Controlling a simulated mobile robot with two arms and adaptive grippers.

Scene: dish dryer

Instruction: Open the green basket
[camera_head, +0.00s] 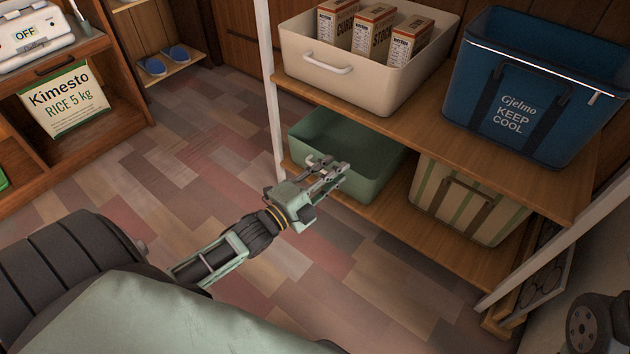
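The green basket (375,169) stands on the lower wooden shelf, under the beige bin. Its upper rim and part of its inside show, and the visible inside looks empty. My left gripper (329,174) is in front of the basket's front wall, at its left part, and covers some of that wall. A small pale piece beside the fingers may be the basket's handle. I cannot tell whether the fingers touch or hold it, or how far apart they are. My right gripper is not in view.
The beige bin (338,82) with several cartons and a blue cooler bag (530,85) stand on the upper shelf (440,125). A striped bag (468,208) is right of the basket. A white post (270,90) stands at left. The floor (190,165) is clear.

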